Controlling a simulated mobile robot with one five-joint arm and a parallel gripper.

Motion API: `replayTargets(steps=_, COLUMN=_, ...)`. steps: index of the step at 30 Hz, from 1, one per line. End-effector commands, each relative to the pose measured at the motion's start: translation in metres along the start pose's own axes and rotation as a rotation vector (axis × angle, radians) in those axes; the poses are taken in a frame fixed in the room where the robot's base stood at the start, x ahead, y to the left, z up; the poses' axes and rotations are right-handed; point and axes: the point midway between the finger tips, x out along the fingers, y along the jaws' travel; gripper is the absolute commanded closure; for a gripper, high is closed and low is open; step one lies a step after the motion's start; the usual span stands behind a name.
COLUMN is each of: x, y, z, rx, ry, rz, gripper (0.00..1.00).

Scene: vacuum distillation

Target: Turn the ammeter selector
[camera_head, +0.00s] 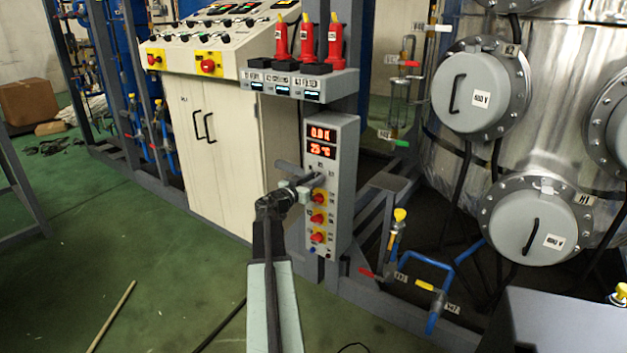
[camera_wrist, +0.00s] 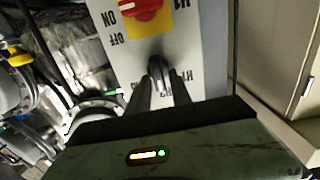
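A grey control box (camera_head: 345,190) carries two red digital readouts (camera_head: 321,142) and red rotary switches on yellow plates below them. The ammeter selector appears as a small dark knob (camera_wrist: 155,66) on the box face, with H labels around it, in the wrist view. It is largely hidden by my gripper in the head view. My gripper (camera_head: 308,183) reaches the box face between the readouts and the top red switch (camera_head: 319,197). In the wrist view, its two fingers (camera_wrist: 162,80) stand on either side of the knob with a narrow gap between them. Whether they press on it is unclear.
A red switch (camera_wrist: 141,8) with ON/OFF marks sits close to the fingers. A cream cabinet (camera_head: 212,145) stands left of the box. Red plugs (camera_head: 306,42) stand on a shelf above. A blue pipe (camera_head: 428,268) and a large tank (camera_head: 440,150) are to the right.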

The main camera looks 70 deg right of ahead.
Motion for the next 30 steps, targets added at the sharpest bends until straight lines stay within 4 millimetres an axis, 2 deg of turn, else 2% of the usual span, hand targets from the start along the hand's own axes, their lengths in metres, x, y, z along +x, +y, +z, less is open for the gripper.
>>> replayTargets(steps=1, x=-0.0002, y=-0.0001, z=0.0000, rx=0.000, ry=0.000, rz=0.000, gripper=0.92)
replayTargets(steps=2, x=-0.0002, y=-0.0001, z=0.0000, rx=0.000, ry=0.000, rz=0.000, gripper=1.00)
replayTargets(steps=6, x=-0.0047, y=0.0002, z=0.0000, rx=0.000, ry=0.000, rz=-0.002, gripper=1.00)
replayTargets(steps=16, x=-0.0019, y=-0.0031, z=0.0001, rx=-0.067, ry=0.000, rz=-0.003, gripper=1.00)
replayTargets(steps=30, x=-0.0012, y=-0.0081, z=0.0011, rx=-0.447, ry=0.002, rz=-0.003, gripper=1.00)
